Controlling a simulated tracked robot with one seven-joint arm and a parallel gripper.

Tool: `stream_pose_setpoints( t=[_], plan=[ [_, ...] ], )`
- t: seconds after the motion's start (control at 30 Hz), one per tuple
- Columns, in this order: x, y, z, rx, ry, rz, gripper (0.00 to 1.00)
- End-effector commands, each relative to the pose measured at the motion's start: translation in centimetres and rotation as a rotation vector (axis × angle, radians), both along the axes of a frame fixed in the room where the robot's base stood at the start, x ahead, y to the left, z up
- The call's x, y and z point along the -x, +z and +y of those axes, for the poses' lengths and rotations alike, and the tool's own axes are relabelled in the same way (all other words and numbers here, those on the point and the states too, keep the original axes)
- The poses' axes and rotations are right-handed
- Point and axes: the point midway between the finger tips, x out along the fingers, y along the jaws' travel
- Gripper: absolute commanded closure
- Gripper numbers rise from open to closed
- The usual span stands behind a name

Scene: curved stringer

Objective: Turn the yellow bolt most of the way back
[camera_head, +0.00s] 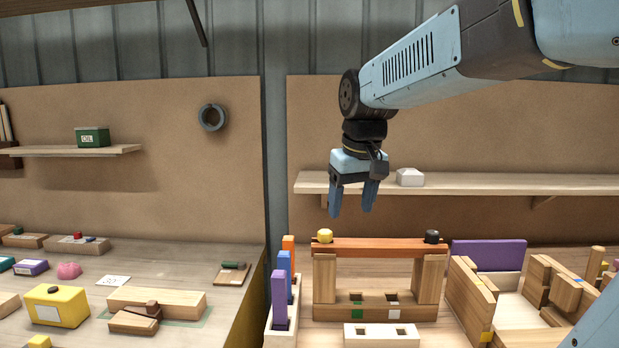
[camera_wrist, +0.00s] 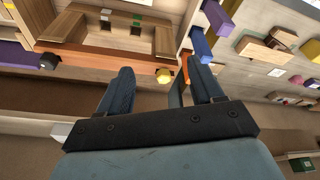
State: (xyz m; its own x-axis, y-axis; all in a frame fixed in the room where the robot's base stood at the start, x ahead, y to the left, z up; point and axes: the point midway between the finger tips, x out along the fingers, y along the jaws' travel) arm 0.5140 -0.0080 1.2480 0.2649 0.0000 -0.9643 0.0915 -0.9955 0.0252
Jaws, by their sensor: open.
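The yellow bolt (camera_head: 325,236) stands at the left end of an orange-brown beam (camera_head: 375,247), which rests on two wooden posts. A black bolt (camera_head: 432,236) stands at the beam's right end. My gripper (camera_head: 352,213) is open and empty, pointing down above the beam, a little right of the yellow bolt and apart from it. In the wrist view my two fingers (camera_wrist: 160,88) are spread, and the yellow bolt (camera_wrist: 164,76) shows beyond and between them. The black bolt (camera_wrist: 48,61) is to the left there.
A rack with purple, blue and orange upright pieces (camera_head: 279,300) stands just left of the beam's frame. A white block with holes (camera_head: 382,336) lies in front. Wooden parts and a purple panel (camera_head: 488,255) are at right. A shelf (camera_head: 500,184) runs behind my gripper.

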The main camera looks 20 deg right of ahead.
Motion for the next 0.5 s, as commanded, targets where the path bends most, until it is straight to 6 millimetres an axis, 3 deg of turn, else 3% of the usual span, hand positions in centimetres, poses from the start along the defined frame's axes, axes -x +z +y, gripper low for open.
stream_pose_setpoints(
  t=[0.3,0.5],
  plan=[
    [-9.3,1.6,0.0,0.012,0.06,0.148,0.34],
    [-14.0,1.5,0.0,0.014,0.093,0.224,0.34]
  ],
)
